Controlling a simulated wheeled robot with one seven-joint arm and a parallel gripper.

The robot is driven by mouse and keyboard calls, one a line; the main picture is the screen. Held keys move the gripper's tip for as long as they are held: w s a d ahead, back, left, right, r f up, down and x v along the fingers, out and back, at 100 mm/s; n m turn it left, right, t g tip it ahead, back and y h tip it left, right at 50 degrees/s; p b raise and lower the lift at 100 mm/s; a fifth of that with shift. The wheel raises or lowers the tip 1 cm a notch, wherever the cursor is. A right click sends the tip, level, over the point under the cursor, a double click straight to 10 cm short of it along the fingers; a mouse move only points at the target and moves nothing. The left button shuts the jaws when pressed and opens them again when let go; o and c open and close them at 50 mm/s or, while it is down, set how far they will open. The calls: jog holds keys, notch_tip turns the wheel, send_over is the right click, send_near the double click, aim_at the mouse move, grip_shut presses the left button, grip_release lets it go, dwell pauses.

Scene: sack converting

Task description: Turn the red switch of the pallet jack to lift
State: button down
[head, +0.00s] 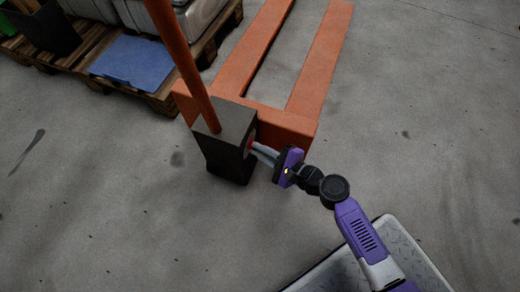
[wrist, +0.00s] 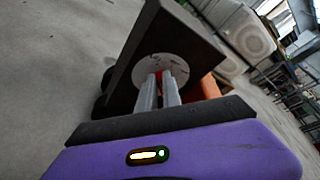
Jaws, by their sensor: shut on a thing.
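The orange pallet jack (head: 245,66) stands on the floor with two forks pointing away and a dark housing (head: 229,133) at its near end. The red switch (head: 249,145) is on the right side of the housing, mostly hidden by my fingers. In the wrist view a small red part of the switch (wrist: 159,74) shows between the fingertips, in front of a pale round plate (wrist: 154,66) on the dark housing. My gripper (head: 254,148) reaches it from the right and is shut on the switch; its fingers also show in the wrist view (wrist: 160,82). The switch's exact angle is hidden.
A wooden pallet (head: 160,97) at the upper left carries a blue sheet (head: 133,62) and pale containers. The jack's orange handle bar (head: 180,60) rises from the housing. The concrete floor right of the jack is clear.

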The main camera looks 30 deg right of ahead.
jog(key=c, duration=1.5)
grip_release()
jog(key=shift+s+d, duration=0.1)
jog(key=shift+s, duration=0.05)
jog(key=p+v, duration=0.2)
jog(key=v, duration=0.5)
jog(key=shift+s+d+r, duration=0.1)
jog(key=shift+s, duration=0.15)
